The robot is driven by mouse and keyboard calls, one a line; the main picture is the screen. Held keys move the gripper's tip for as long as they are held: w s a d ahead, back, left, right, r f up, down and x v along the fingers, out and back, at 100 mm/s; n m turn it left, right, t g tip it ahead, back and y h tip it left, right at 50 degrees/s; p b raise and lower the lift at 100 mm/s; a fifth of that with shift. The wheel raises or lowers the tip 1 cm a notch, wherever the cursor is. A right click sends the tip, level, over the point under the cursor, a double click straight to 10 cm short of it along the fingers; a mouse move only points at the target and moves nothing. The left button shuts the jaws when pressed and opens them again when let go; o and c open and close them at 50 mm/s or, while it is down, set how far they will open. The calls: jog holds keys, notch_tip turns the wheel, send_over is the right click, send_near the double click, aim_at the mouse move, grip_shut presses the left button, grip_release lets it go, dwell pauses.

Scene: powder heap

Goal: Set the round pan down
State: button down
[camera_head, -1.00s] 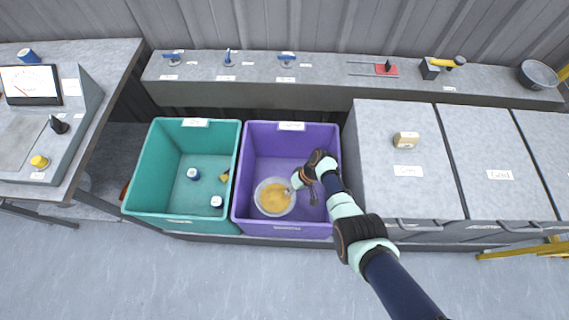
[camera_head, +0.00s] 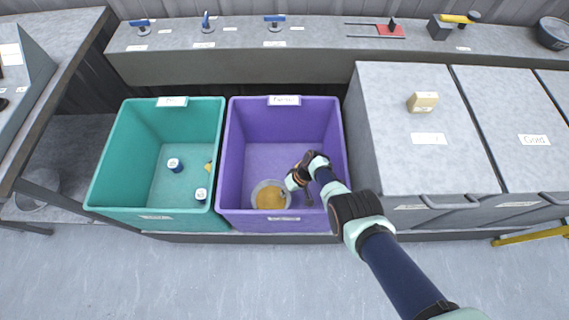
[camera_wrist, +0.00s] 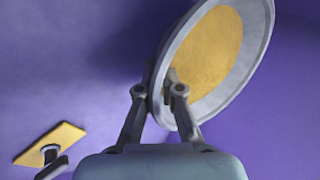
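The round pan (camera_head: 252,196) is grey with yellow powder in it. It is inside the purple bin (camera_head: 222,165), near the front wall. My gripper (camera_head: 293,182) reaches into the bin from the right, at the pan's right edge. In the wrist view, the fingers of my gripper (camera_wrist: 160,90) are on either side of the rim of the pan (camera_wrist: 178,50), shut on it. The pan looks tilted in the wrist view because of the camera's angle. I cannot tell whether its underside touches the bin floor.
A flat yellow piece with a grey post (camera_wrist: 50,143) lies in the purple bin. The teal bin (camera_head: 105,185) on the left holds small blue-and-white containers (camera_head: 174,165). A grey lidded bin (camera_head: 400,150) stands right, with a beige block (camera_head: 423,102) on top. Tools line the back shelf.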

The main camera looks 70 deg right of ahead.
notch_tip(320, 180, down, 3)
jog(key=shift+r+b, duration=0.2)
jog(key=shift+b, duration=0.3)
jog(key=shift+r, duration=0.2)
jog(key=c, duration=1.3)
grip_release()
jog(key=p+v, duration=0.5)
jog(key=v, duration=0.2)
jog(key=shift+s+d+r+p, duration=0.1)
jog(key=shift+r+p, duration=0.1)
jog(key=shift+p, duration=0.1)
